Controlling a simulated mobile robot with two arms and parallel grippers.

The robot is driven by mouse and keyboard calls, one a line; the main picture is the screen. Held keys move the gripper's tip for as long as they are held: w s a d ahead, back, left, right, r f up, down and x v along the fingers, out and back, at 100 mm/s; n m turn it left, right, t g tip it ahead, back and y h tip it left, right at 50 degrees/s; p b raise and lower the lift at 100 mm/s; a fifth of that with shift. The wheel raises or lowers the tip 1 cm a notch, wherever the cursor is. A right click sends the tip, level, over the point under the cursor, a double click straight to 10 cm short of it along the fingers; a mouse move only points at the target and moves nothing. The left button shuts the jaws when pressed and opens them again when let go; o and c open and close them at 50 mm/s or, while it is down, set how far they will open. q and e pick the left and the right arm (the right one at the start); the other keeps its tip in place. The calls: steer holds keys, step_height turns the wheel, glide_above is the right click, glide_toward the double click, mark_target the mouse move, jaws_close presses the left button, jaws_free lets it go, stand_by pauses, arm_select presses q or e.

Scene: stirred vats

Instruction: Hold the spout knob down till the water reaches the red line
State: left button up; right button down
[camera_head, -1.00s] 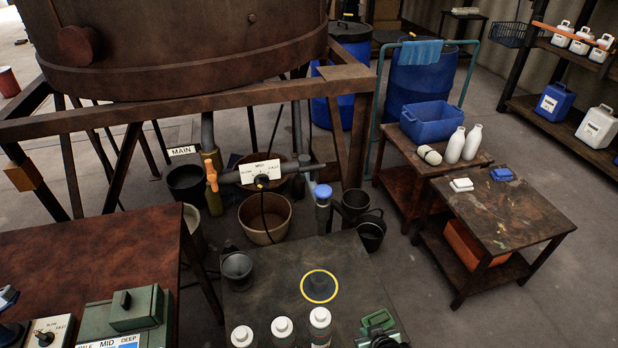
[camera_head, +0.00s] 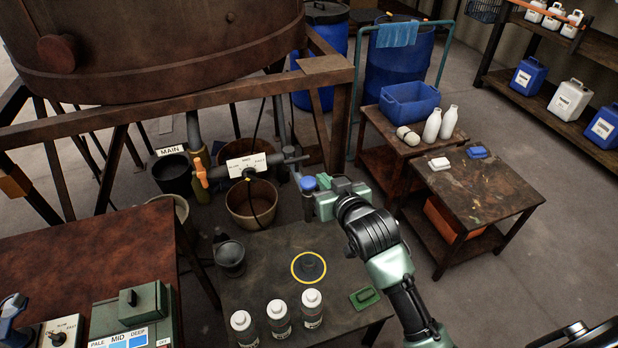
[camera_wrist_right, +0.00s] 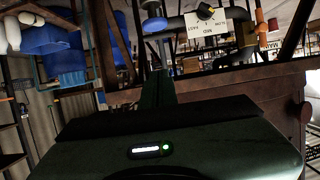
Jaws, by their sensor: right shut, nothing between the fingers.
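The blue spout knob (camera_head: 308,184) sits on top of the spout at the right end of the grey pipe under the vat. My right gripper (camera_head: 322,190) is shut and empty, right beside the knob; I cannot tell whether they touch. In the right wrist view, which is upside down, the blue knob (camera_wrist_right: 154,25) shows just beyond the fingers (camera_wrist_right: 160,80). A dark round pad in a yellow ring (camera_head: 308,267) is on the table. A grey beaker (camera_head: 230,257) stands at the table's left edge. I see no water level or red line.
Three white bottles (camera_head: 278,315) stand at the table's front. A green block (camera_head: 364,298) lies to their right. An orange-handled valve (camera_head: 201,172) and a label plate (camera_head: 247,165) are on the pipe. A brown bucket (camera_head: 250,203) stands below.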

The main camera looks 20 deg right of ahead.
steer(key=p, duration=0.2)
glide_above(311, 185)
step_height(311, 185, down, 3)
steer(key=shift+f, duration=0.2)
step_height(311, 185, down, 3)
steer(key=shift+f+p, duration=0.2)
steer(key=shift+p, duration=0.15)
steer(key=shift+s+f, duration=0.15)
steer(key=shift+f, duration=0.25)
steer(key=shift+f, duration=0.1)
